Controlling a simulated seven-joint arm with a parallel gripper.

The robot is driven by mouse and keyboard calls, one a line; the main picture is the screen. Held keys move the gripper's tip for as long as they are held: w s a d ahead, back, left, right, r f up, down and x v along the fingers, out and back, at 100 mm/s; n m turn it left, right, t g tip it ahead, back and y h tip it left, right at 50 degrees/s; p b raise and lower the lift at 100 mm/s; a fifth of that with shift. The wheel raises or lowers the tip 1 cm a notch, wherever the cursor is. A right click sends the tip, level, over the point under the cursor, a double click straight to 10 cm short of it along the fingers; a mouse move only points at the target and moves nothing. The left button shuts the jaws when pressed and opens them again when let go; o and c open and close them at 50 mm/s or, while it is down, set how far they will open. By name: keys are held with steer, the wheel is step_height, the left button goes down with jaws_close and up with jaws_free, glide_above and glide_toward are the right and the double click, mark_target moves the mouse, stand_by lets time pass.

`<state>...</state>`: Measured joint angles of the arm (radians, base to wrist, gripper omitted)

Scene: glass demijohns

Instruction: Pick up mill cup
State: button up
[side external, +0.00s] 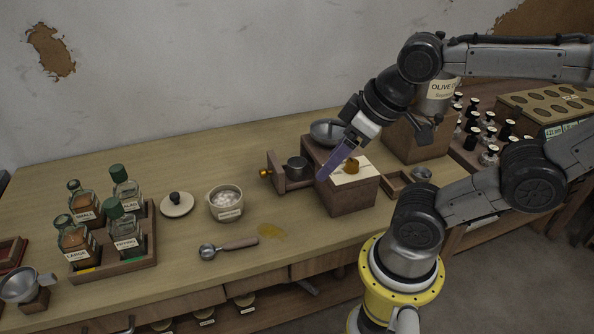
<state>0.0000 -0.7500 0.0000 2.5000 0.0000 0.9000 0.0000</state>
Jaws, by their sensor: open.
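A wooden mill box (350,198) stands right of the table's middle, with a pulled-out drawer (280,185) at its left. A small grey metal cup (297,166), which looks like the mill cup, stands upright in the drawer. My gripper (324,177) is above the mill box's left edge, just right of the cup and apart from it. Its purple fingers point down and left, overlapping in this view, with nothing visible held. A metal bowl (326,130) sits behind the fingers and is partly hidden.
A white pot (226,203), a lid (177,204) and a scoop (228,247) lie left of the mill. Green-capped bottles stand in a wooden tray (133,262) at far left. A small tray (397,183) is right of the mill.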

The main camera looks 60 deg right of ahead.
steer(key=o, duration=0.4)
steer(key=shift+o, duration=0.2)
